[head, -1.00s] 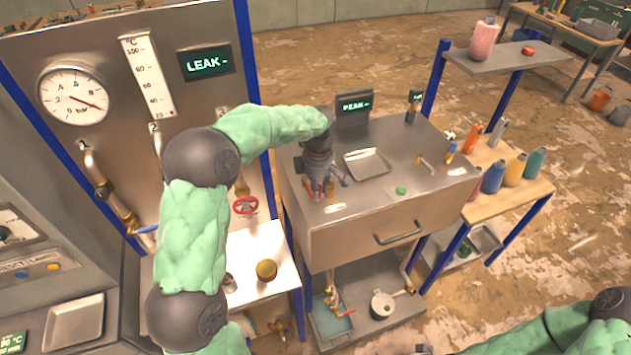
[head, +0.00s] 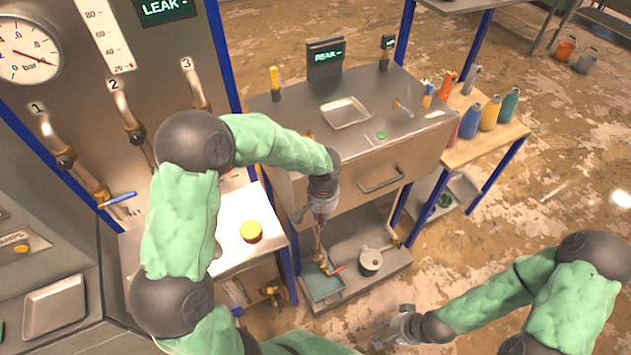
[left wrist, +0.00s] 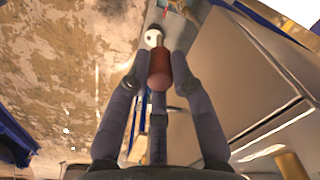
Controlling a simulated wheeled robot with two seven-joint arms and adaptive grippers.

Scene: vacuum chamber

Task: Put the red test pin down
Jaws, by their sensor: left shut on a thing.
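My left gripper (head: 318,216) hangs fingers down in front of the steel cabinet's left front, above the lower shelf. In the left wrist view its fingers (left wrist: 158,75) are shut on the red test pin (left wrist: 159,70), whose brownish-red body shows between them. In the head view the fingers mostly hide the pin. A pale round thing (left wrist: 153,37) shows at the pin's far end; I cannot tell whether it touches. My right gripper (head: 393,328) is low at the bottom centre, away from the cabinet; its finger opening is unclear.
The steel cabinet top (head: 420,100) carries a shallow tray (head: 346,112), a green piece (head: 381,135) and a yellow-handled pin (head: 274,82). The lower shelf holds a teal tray (head: 325,287) and a pot (head: 370,262). A white bench (head: 232,262) with a yellow-topped knob (head: 251,231) stands left.

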